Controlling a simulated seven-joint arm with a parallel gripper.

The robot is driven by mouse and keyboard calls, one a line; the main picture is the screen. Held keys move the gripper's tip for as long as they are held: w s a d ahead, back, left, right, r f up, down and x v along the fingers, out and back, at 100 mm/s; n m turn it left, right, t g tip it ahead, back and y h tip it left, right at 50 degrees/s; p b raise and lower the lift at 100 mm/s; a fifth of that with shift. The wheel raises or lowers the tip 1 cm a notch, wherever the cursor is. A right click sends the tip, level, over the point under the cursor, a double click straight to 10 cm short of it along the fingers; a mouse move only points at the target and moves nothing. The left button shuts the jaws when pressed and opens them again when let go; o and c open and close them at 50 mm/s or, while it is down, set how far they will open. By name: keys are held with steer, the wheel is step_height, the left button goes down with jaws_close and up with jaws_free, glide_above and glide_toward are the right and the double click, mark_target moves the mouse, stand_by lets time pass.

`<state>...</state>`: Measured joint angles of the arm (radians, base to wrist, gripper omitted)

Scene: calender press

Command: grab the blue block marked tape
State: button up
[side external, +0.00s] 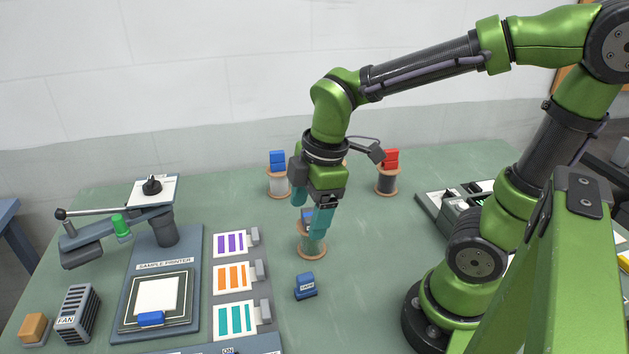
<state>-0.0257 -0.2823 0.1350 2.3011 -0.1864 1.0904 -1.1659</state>
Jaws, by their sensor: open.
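The blue block with a white label that seems to read "TAPE" (305,287) stands on the green table, in front of a spool and right of the coloured cards. My gripper (308,218) is open, its teal fingers pointing down, behind and above this block and apart from it. The fingers are at a wooden-ended spool (312,249) with a blue block (306,215) on top, partly hidden by the fingers. I cannot tell whether the fingers touch that block or spool.
A spool with blue blocks (277,161) and one with red blocks (391,159) stand at the back. Another spool is mostly hidden behind my gripper. The sample printer (190,300), holding a blue block (151,319), and the fan (76,310) are left. Table right of the tape block is clear.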

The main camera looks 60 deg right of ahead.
steer(key=f+n+g, duration=0.1)
steer(key=n, duration=0.5)
steer(key=n+g, duration=0.1)
steer(key=n, duration=1)
glide_toward(304, 273)
steer(key=shift+h, duration=0.4)
steer(key=f, duration=0.6)
steer(key=shift+s+a, duration=0.15)
steer(key=shift+s, duration=0.05)
steer(key=shift+w+a+f, duration=0.1)
steer(key=shift+f, duration=1.45)
steer(key=shift+w+a+f, duration=0.1)
steer(key=shift+f, duration=1.5)
steer(key=c, duration=1.1)
